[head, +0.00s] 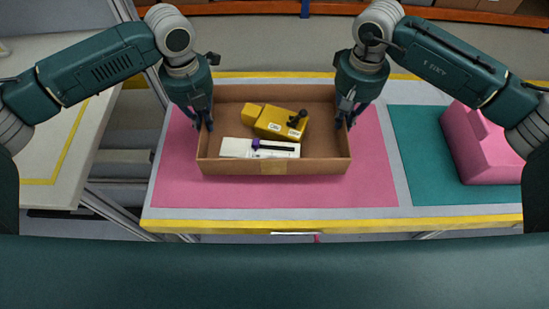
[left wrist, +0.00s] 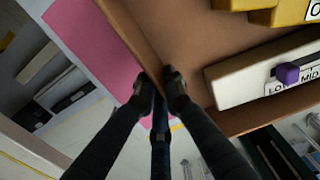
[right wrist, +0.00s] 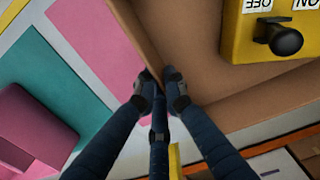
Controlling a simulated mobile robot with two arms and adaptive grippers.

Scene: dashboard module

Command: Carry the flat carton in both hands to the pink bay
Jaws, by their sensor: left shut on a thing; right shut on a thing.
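The flat carton (head: 225,167) is a shallow open brown box, and in the head view it is over the pink bay (head: 370,180). I cannot tell whether it touches the surface. It looks about level. My left gripper (head: 204,120) is shut on its left wall, and my right gripper (head: 346,119) is shut on its right wall. In the left wrist view the fingers (left wrist: 160,88) pinch the rim from both sides. The right wrist view shows the same grip (right wrist: 160,88). Inside lie a yellow switch module (head: 270,122) and a white slider module (head: 237,147).
A teal bay (head: 415,140) is to the right, with a pink block (head: 480,150) on it. A yellow strip (head: 330,226) runs along the table's front edge. A pale surface (head: 50,130) is at left across a gap. Pink surface shows clear in front of the carton.

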